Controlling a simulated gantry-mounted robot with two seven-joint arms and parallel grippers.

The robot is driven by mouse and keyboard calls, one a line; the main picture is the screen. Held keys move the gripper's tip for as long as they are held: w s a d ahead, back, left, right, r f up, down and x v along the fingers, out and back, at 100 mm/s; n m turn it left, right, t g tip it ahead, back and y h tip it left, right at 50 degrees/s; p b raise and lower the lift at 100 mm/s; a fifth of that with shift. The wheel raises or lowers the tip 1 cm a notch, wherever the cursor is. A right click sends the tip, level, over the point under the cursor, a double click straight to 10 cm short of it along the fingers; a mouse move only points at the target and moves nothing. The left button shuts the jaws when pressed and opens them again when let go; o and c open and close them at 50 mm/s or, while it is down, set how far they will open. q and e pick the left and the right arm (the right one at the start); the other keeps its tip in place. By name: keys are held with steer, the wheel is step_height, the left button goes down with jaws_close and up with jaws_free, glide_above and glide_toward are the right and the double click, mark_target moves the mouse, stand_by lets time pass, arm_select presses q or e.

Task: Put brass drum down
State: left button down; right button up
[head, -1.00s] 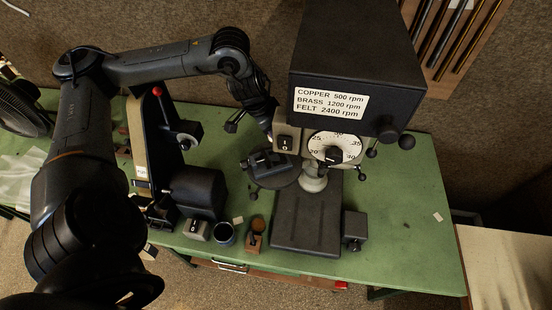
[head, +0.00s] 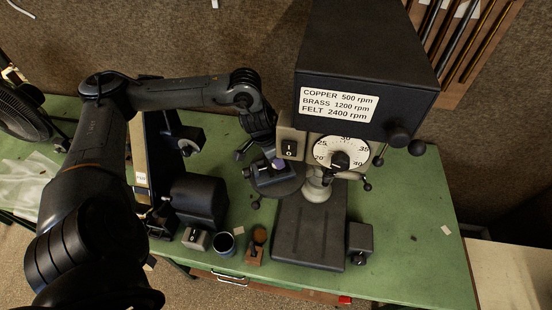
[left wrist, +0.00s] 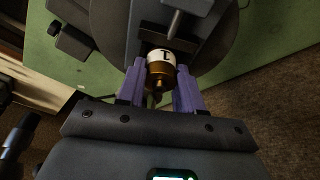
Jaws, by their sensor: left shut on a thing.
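The brass drum (left wrist: 160,72) is a small gold cylinder with a white band bearing a dark mark. In the left wrist view it sits between the purple fingers of my left gripper (left wrist: 160,88), which is shut on it. The drum's far end is against or just in front of the dark vise (left wrist: 185,42); I cannot tell whether it touches. In the head view my left gripper (head: 277,163) is at the vise (head: 266,180) on the round table left of the drill press column, and the drum is hidden. My right gripper is not in view.
The drill press head (head: 365,65) with its speed label and dial overhangs the vise on the right. A grinder-like machine (head: 198,198), a dark cup (head: 226,244) and a small wooden block (head: 254,254) stand to the left and front. The green bench (head: 410,220) is mostly clear at right.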

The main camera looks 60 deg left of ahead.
arm_select(q)
steer(key=shift+f, duration=0.45)
steer(key=shift+f, duration=0.25)
steer(key=c, duration=0.8)
jaws_free()
steer(key=shift+a, duration=0.15)
steer(key=shift+o, duration=0.3)
steer(key=shift+f, duration=0.1)
